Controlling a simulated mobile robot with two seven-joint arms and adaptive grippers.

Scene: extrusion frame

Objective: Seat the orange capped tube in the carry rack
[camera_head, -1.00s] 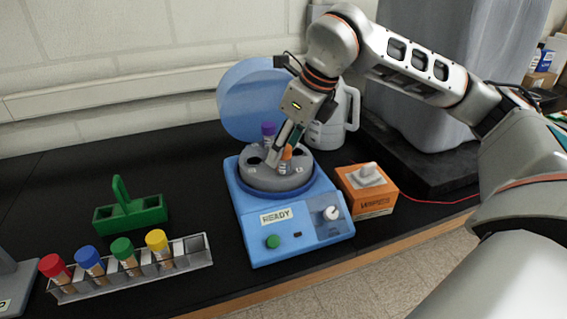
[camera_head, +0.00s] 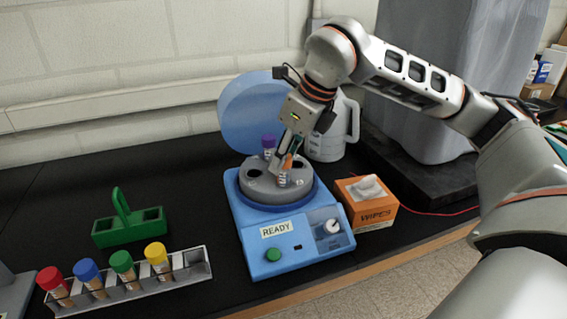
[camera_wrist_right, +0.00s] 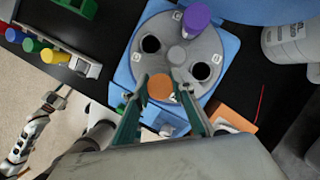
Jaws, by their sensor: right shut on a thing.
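The orange capped tube (camera_head: 284,180) stands in a front hole of the grey centrifuge rotor (camera_head: 255,186). My right gripper (camera_head: 286,165) reaches down from above and is shut on this tube, its fingers partly covering the cap. In the right wrist view the orange cap (camera_wrist_right: 160,87) sits between the two fingertips. The green carry rack (camera_head: 130,230), with an upright handle and dark openings, stands on the bench at the left. My left gripper is outside the head view; it appears small at the left of the wrist view (camera_wrist_right: 55,98), its jaws unclear.
A purple capped tube (camera_head: 268,143) stands in the rotor behind the orange one. The open blue lid (camera_head: 250,110) rises behind. A wipes box (camera_head: 372,212) stands right of the centrifuge. A grey rack (camera_head: 200,262) with several capped tubes lies front left. Bench between is clear.

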